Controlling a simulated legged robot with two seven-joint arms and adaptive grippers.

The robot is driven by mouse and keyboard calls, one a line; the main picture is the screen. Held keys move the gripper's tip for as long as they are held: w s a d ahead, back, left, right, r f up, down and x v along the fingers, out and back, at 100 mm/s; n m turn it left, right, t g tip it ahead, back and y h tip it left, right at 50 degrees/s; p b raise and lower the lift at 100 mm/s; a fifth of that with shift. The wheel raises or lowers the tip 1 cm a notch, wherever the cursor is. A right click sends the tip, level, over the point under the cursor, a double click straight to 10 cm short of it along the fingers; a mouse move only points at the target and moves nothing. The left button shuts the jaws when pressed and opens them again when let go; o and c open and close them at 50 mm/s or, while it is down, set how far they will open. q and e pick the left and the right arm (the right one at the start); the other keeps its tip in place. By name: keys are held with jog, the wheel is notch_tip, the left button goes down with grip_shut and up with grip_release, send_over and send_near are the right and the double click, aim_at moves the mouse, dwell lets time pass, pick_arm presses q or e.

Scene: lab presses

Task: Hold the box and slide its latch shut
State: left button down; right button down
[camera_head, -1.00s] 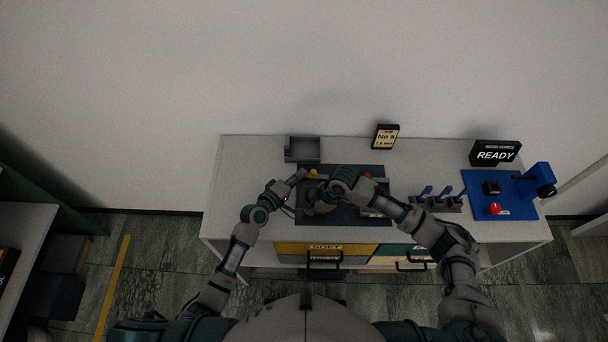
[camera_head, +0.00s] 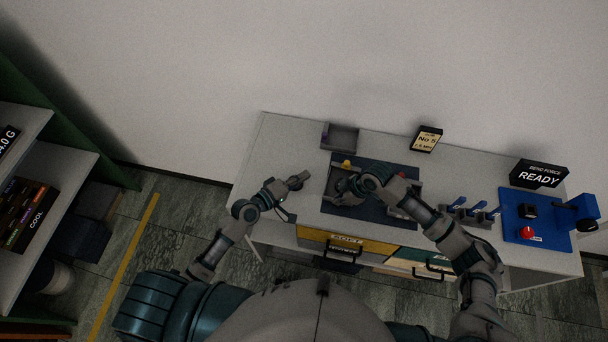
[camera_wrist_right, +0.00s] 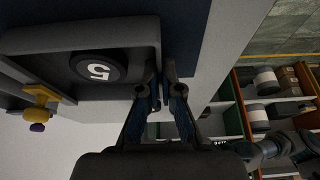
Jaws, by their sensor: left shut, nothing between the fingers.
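The grey box (camera_wrist_right: 110,20) lies on the dark mat (camera_head: 372,163), with a round black piece marked 5 (camera_wrist_right: 96,68) inside it. In the right wrist view the yellow latch (camera_wrist_right: 38,97), with a purple tip, sits at the box's left end; I cannot tell how far it has slid. A bit of yellow shows in the head view (camera_head: 347,163). My right gripper (camera_wrist_right: 162,88) has its fingers on both sides of the box's wall and appears closed on it; its arm hides much of the box in the head view. My left gripper (camera_head: 303,178) is shut and empty, left of the mat, apart from the box.
A grey tray (camera_head: 341,147) and a "No 5" sign (camera_head: 426,139) stand at the back. A rack with blue-handled pieces (camera_head: 470,216), a blue press (camera_head: 545,218) with a red button and a READY display (camera_head: 539,173) are right.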

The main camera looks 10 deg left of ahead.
jog(key=c, duration=1.2)
grip_release()
jog(key=shift+c, duration=0.2)
